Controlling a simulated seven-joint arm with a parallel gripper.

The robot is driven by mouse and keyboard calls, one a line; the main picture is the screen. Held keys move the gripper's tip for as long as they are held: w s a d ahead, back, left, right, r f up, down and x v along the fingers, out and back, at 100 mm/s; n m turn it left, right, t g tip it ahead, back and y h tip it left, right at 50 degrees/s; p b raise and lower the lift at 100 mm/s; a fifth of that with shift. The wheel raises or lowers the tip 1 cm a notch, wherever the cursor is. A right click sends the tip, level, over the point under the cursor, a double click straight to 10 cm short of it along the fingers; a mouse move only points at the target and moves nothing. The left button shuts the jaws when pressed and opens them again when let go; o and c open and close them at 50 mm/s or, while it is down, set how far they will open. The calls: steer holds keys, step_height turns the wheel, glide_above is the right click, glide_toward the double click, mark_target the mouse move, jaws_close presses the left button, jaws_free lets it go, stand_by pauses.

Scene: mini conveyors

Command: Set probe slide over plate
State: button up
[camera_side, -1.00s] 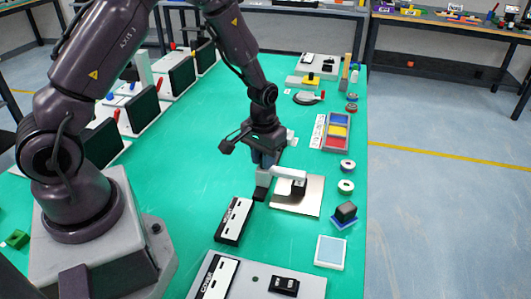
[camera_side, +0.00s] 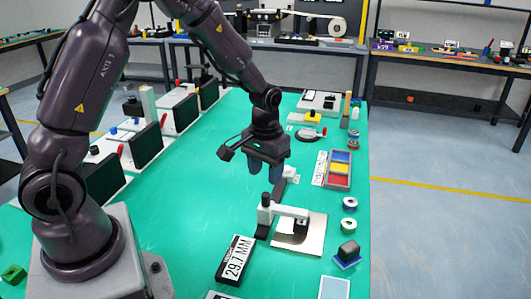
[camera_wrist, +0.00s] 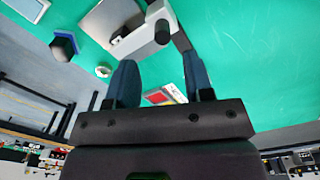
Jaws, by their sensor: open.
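The probe slide (camera_side: 266,214) is a white upright block on a dark rail, with a white arm reaching right. The arm and its dark probe (camera_side: 300,226) hang over the light metal plate (camera_side: 312,238). Whether the probe touches the plate is unclear. A black-and-white display (camera_side: 236,260) reads 29.7 MM. My gripper (camera_side: 264,174) is open and empty, behind and above the slide, apart from it. In the wrist view its two blue fingers (camera_wrist: 161,82) are spread, with the slide's white arm (camera_wrist: 143,35) and part of the plate (camera_wrist: 100,20) beyond them.
A tray with blue, yellow and red compartments (camera_side: 339,157) lies back right. A white-topped ring (camera_side: 349,203) and a dark block on a blue base (camera_side: 347,254) stand right of the plate. Dark panels (camera_side: 145,146) line the left side. The green table's middle is clear.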

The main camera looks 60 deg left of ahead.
step_height(320, 180, up, 5)
steer(key=shift+r, duration=0.1)
stand_by(0.4)
steer(key=s+d+r+m+t, duration=0.2)
steer(key=s+d+r, duration=0.1)
steer(key=s+r, duration=0.4)
steer(key=s+d+r+m+t, duration=0.2)
steer(key=s+d+r+t, duration=0.1)
steer(key=s+r, duration=0.5)
steer(key=shift+s+t, duration=0.3)
steer(key=shift+s, duration=0.9)
steer(key=shift+c, duration=0.2)
stand_by(0.4)
